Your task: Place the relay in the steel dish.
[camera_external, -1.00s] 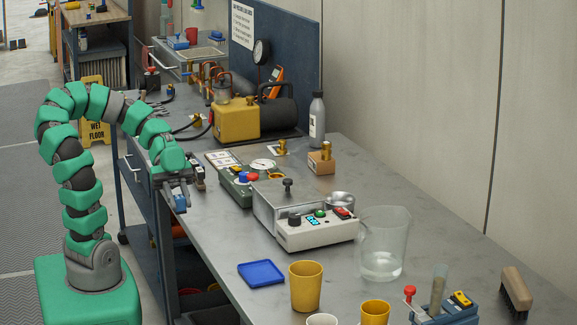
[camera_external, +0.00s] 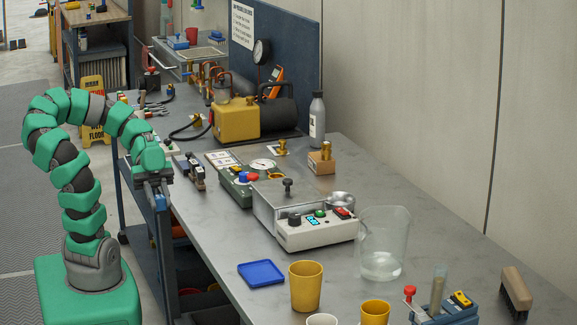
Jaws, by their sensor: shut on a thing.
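My gripper (camera_external: 159,201) hangs at the left edge of the bench, pointing down. It is shut on a small blue block, which looks like the relay (camera_external: 160,203). The fingers partly cover the block, and its details are too small to make out. The steel dish (camera_external: 342,199) is a small round shiny bowl on the bench. It stands behind the right end of the steel box with the white control panel. The dish is well to the right of my gripper, and its inside cannot be seen clearly.
The steel box (camera_external: 278,207) and a green box (camera_external: 233,188) stand between my gripper and the dish. A clear beaker (camera_external: 384,245) is right of the dish. A blue tray (camera_external: 261,273) and yellow cup (camera_external: 305,287) are in front.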

